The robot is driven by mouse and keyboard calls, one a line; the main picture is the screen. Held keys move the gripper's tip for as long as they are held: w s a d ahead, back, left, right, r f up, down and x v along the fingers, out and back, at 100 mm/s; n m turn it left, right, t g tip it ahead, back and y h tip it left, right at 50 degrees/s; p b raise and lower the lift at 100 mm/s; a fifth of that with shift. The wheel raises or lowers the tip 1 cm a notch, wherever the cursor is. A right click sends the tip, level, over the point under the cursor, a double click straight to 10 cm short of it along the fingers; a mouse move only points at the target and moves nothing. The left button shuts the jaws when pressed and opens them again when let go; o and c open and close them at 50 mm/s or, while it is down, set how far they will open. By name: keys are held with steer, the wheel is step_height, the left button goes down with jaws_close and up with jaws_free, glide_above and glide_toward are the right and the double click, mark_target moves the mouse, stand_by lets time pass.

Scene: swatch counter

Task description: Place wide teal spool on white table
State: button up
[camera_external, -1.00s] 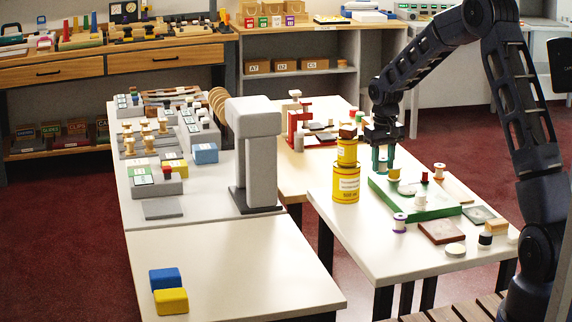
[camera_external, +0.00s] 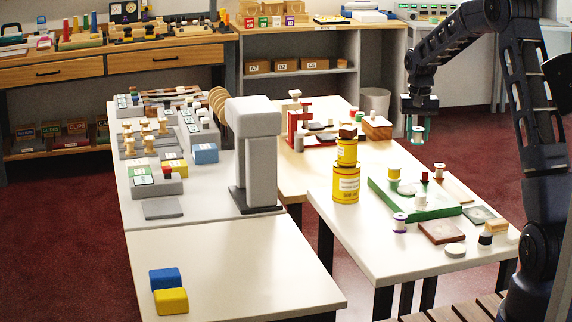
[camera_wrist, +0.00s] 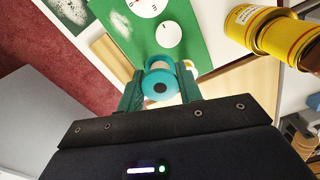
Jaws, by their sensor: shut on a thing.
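In the external view my gripper (camera_external: 418,135) hangs fingers down, shut on the spool, in the air past the far right side of the right-hand table. The spool's outline is hard to tell from the fingers there. A white-topped table (camera_external: 235,255) stands at the front left. The right-hand table (camera_external: 372,240) also has a pale top. I cannot tell which is the white table meant.
The front left table holds a blue block (camera_external: 165,279) and a yellow block (camera_external: 171,301); the rest is clear. A grey post (camera_external: 254,150) stands behind it. The right-hand table has stacked yellow cans (camera_external: 346,184), a green board (camera_external: 430,212) and several small spools.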

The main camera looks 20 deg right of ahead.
step_height(320, 180, up, 2)
steer(key=shift+r, duration=0.1)
steer(key=a, duration=1.7)
steer(key=n, duration=0.2)
glide_above(241, 275)
step_height(241, 275, down, 5)
step_height(241, 275, down, 20)
steer(key=shift+f, duration=0.1)
steer(key=shift+f, duration=0.15)
steer(key=o, duration=1)
steer(key=shift+c, duration=0.2)
